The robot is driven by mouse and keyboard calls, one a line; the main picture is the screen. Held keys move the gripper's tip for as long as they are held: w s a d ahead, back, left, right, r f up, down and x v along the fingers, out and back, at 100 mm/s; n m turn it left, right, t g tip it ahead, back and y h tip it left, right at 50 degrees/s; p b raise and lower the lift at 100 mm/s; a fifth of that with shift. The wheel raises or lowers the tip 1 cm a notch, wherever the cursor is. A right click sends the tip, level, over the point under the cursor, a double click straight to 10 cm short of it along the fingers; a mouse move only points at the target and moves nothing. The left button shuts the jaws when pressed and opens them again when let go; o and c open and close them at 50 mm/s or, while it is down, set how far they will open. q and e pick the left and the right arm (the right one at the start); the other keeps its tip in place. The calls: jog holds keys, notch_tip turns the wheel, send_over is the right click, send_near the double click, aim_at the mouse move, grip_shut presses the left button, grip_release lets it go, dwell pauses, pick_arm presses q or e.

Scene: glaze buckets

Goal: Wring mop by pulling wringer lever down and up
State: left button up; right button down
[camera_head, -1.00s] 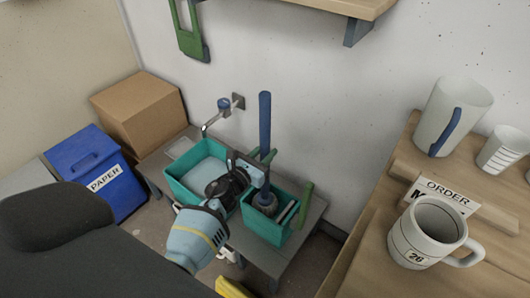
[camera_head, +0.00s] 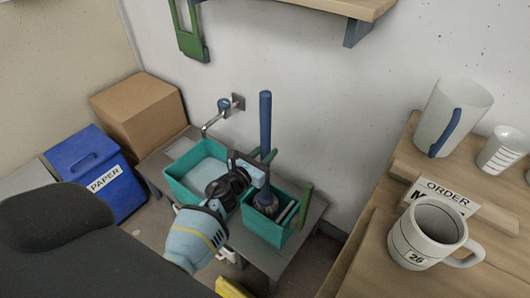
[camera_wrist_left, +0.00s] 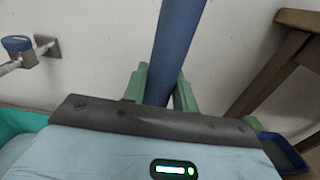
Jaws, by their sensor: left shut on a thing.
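The mop's blue handle (camera_head: 265,122) stands nearly upright, with its grey head (camera_head: 266,204) down in the right teal wringer bucket (camera_head: 262,231). The handle also shows in the left wrist view (camera_wrist_left: 177,45), between two green fingers. My left gripper (camera_head: 264,158) is shut on the handle above the bucket; its fingertips are partly hidden in the head view. The green wringer lever (camera_head: 305,206) stands upright at the bucket's right side, apart from my gripper. My right gripper is not in view.
A teal basin (camera_head: 183,182) of water sits left on the low bench, under a wall tap (camera_head: 223,105). A blue paper bin (camera_head: 88,160) and a cardboard box (camera_head: 140,110) stand left. A wooden table with a numbered mug (camera_head: 422,240) is at right.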

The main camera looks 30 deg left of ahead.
pick_arm(q)
jog(key=shift+d, duration=0.35)
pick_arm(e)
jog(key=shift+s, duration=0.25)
pick_arm(q)
jog(key=shift+d, duration=0.35)
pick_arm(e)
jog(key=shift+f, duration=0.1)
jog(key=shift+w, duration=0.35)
pick_arm(q)
jog(key=shift+f+b, duration=0.15)
jog(key=shift+b, duration=0.2)
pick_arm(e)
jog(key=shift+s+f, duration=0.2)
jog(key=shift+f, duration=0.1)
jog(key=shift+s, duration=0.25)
pick_arm(q)
jog(key=o, duration=0.9)
jog(key=shift+s, duration=0.1)
jog(key=o, duration=1.1)
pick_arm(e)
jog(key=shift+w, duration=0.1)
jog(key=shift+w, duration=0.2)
